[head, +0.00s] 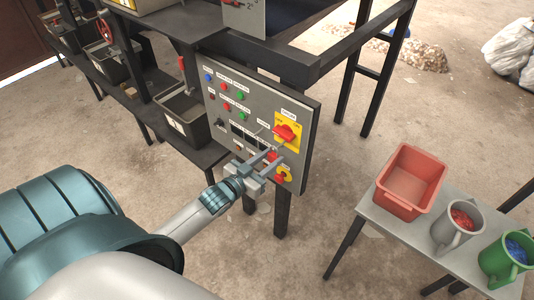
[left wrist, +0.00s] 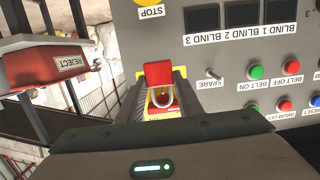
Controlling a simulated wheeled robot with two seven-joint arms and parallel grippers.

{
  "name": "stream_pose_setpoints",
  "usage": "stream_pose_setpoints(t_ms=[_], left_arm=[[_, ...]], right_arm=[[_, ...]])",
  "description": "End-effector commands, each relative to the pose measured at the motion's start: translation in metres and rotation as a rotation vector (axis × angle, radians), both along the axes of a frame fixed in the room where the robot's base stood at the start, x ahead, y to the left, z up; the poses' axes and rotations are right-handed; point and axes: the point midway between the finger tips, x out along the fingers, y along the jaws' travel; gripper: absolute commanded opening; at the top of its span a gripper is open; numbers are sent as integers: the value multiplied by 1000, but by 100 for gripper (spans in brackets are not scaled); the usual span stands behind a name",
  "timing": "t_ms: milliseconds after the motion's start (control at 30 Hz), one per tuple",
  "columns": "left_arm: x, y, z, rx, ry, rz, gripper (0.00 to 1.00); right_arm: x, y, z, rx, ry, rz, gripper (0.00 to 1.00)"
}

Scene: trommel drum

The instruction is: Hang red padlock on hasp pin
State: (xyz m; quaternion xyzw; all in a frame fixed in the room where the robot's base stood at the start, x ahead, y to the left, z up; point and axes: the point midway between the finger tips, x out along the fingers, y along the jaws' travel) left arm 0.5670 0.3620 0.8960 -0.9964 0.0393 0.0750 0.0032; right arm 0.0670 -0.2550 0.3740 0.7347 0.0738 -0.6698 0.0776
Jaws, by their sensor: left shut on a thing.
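My left gripper (head: 269,156) is in front of the lower right of the grey control panel (head: 222,75). It is shut on the red padlock (left wrist: 158,72), which shows between the fingers in the left wrist view. That view is upside down against the panel lettering, and the silver shackle (left wrist: 163,98) points down in it, so up in the room. In the head view the padlock is a small red patch just below the isolator's red handle (head: 285,132) on its yellow plate (head: 294,118). The hasp pin cannot be made out. My right gripper is out of view.
A yellow-ringed stop button (head: 284,174) sits below the gripper. Buttons and a spare toggle (left wrist: 213,74) are beside it. A red bin (head: 408,182) and two jugs (head: 458,228) stand on a side table to the right. Dark frame legs (head: 283,205) stand below the panel.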

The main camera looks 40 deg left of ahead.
Motion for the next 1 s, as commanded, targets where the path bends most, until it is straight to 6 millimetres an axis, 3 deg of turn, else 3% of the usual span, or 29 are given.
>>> stream_pose_setpoints(t_ms=[533,1000], left_arm=[[27,-2,-3,0,-2,0,7],[39,-3,-9,1,-1,0,7]], right_arm=[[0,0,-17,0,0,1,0],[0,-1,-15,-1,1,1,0]])
